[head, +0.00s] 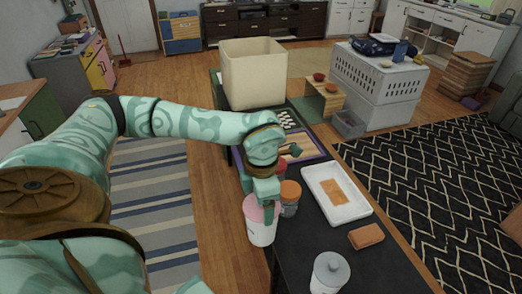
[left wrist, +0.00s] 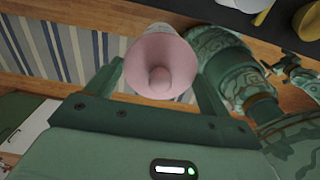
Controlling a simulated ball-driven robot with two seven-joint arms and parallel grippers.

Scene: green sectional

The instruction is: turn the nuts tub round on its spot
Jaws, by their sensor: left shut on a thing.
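A white tub with a pink top (head: 259,232) is at the left edge of the dark table. I take it for the nuts tub, though its label is not readable. My left gripper (head: 264,195) reaches down from above and is shut on its upper part. In the left wrist view, the tub's round pink top (left wrist: 160,68) with a blunt knob sits between the fingers of the left gripper (left wrist: 160,78). Floor shows around the tub there, and I cannot tell whether its base rests on the table.
Close by on the table (head: 315,238) stand an orange-lidded jar (head: 290,198) and a red-topped jar (head: 281,170). A white tray (head: 353,212), a brown block (head: 366,236), a grey-lidded canister (head: 329,273) and a large cream bin (head: 253,80) also stand there.

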